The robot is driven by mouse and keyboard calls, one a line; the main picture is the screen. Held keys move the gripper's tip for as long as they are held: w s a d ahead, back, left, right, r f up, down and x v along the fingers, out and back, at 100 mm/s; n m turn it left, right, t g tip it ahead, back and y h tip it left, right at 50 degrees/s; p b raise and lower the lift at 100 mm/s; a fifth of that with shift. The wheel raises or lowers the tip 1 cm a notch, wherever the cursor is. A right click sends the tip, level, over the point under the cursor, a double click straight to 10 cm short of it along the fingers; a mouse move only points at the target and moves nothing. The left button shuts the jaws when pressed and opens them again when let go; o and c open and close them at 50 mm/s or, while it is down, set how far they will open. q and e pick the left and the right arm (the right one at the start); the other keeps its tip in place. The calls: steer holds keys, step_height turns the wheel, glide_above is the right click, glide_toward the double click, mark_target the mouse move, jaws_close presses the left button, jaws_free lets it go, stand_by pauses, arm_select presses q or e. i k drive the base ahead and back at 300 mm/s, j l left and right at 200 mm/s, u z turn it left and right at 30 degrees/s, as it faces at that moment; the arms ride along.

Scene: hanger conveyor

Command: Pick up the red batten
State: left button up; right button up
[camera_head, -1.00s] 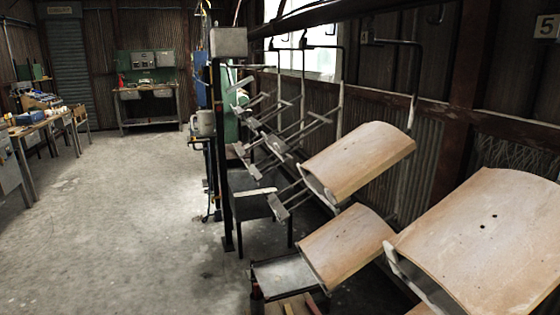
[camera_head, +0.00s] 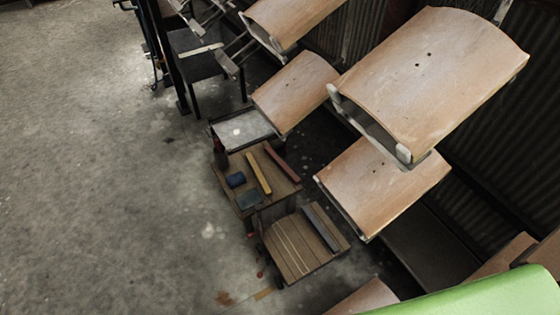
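The red batten (camera_head: 282,163) is a dark red bar on a small wooden-topped table (camera_head: 281,192), near its back right edge. It lies to the right of a yellow batten (camera_head: 258,173), apart from it and roughly parallel. Neither of my grippers shows in the view.
Curved wooden panels on hangers, such as the large one (camera_head: 430,75) and a lower one (camera_head: 375,185), hang to the right and behind the table. A nearer wooden stand (camera_head: 290,248) holds a grey bar (camera_head: 321,228). A green surface (camera_head: 490,296) fills the bottom right corner. Concrete floor at left is clear.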

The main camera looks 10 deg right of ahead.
mark_target(282, 164)
steer(key=j+u, duration=0.35)
steer(key=u, duration=0.15)
steer(key=j+u, duration=0.35)
steer(key=u, duration=0.15)
steer(key=i+j, duration=1.05)
steer(key=j, duration=0.15)
steer(key=i+l+z, duration=0.15)
steer(key=i+z, duration=0.25)
steer(key=i, duration=0.2)
steer(key=i+z, duration=0.45)
steer(key=i, duration=0.15)
steer(key=i+j+z, duration=0.2)
steer(key=i+z, duration=0.2)
steer(key=i, duration=0.15)
